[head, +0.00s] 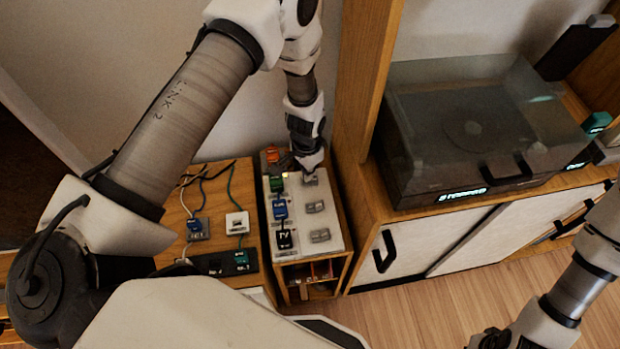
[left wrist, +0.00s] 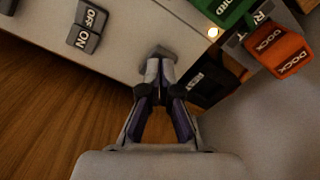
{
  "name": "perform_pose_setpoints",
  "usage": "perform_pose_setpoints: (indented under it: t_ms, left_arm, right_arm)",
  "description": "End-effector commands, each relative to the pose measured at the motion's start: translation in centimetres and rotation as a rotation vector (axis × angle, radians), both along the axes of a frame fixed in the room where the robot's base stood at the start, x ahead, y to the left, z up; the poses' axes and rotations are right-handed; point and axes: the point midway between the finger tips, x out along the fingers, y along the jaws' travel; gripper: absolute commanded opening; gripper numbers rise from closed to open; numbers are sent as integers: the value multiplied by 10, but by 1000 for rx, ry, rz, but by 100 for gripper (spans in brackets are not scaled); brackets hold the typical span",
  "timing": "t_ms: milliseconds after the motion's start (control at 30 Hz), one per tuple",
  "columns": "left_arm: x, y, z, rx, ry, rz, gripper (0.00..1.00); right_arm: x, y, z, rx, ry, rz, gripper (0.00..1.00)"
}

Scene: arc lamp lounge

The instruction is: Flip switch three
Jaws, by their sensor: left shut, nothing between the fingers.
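A pale switch panel (head: 330,248) on a small wooden cabinet carries three grey rocker switches in a column: far (head: 310,180), middle (head: 315,206) and near (head: 320,235). I cannot read which is numbered three. My left gripper (head: 313,168) is shut and empty, its tips at the far switch. In the left wrist view the shut fingertips (left wrist: 158,62) overlap the far switch (left wrist: 163,50), partly hiding it; contact and its position are unclear. Another switch (left wrist: 87,27) there reads OFF and ON.
A small light (left wrist: 213,32) glows beside the far switch. Green (left wrist: 225,8) and orange (left wrist: 282,50) labelled blocks are close by. A wooden post stands right of the panel, beside a turntable (head: 470,130). Cabled blocks (head: 237,222) lie to the left.

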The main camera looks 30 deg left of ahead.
Motion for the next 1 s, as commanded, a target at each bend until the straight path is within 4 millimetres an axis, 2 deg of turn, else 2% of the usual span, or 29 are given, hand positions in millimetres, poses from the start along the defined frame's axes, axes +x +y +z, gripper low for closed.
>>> perform_pose_setpoints:
  t_ms: [800, 1000]
  left_arm:
    - [0, 0, -13, 0, 0, 0, 0]
    - [0, 0, -3, 0, 0, 0, 0]
  right_arm:
    - [0, 0, -9, 0, 0, 0, 0]
    - [0, 0, -1, 0, 0, 0, 0]
